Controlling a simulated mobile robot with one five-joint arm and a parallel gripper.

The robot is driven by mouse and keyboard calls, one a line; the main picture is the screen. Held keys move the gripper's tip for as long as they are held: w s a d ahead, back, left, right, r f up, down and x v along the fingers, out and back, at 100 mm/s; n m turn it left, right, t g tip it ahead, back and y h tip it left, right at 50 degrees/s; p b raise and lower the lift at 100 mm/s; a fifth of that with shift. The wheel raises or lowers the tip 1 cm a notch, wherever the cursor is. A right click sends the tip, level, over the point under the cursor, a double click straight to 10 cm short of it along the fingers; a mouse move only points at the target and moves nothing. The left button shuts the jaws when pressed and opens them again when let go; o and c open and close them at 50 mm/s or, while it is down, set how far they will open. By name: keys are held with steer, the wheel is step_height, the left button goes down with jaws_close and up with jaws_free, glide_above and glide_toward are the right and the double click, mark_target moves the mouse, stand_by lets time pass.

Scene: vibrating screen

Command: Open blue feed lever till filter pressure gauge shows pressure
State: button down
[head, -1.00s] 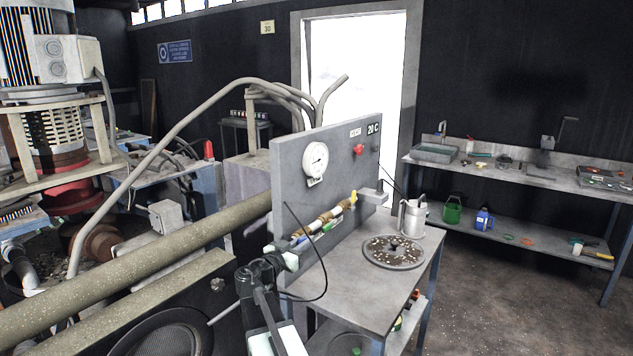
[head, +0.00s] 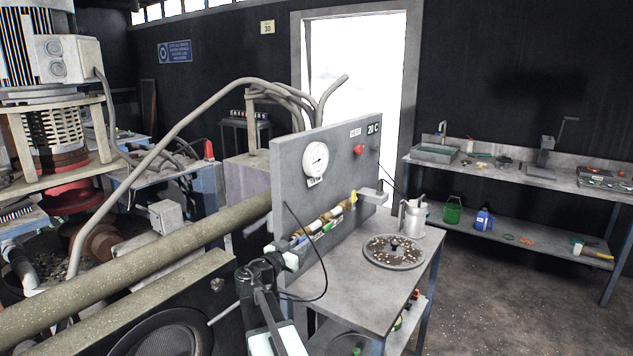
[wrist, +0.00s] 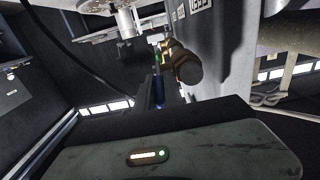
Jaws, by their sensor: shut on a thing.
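The filter pressure gauge (head: 316,158) is a round white dial on the upright grey panel (head: 345,150). Its needle is too small to read. Below it runs a pipe with brass fittings (head: 325,222), which shows in the wrist view (wrist: 186,66) too. My gripper (head: 288,252) is at the pipe's near left end, low on the panel. In the wrist view the blue feed lever (wrist: 158,91) stands at the gripper's dark front edge, and my gripper is shut on it. Its exact angle is hard to tell, as the gripper covers part of it.
A grey bench (head: 345,275) carries the panel, a round plate of pebbles (head: 378,262) and a metal jug (head: 412,216). A black cable (head: 318,250) hangs before the panel. A thick pipe (head: 140,270) lies at left. The floor at right is clear.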

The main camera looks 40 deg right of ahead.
stand_by(0.7)
steer(key=c, duration=1.4)
jaws_free()
steer(key=shift+c, duration=0.2)
steer(key=v, duration=0.6)
steer(key=shift+w, duration=0.1)
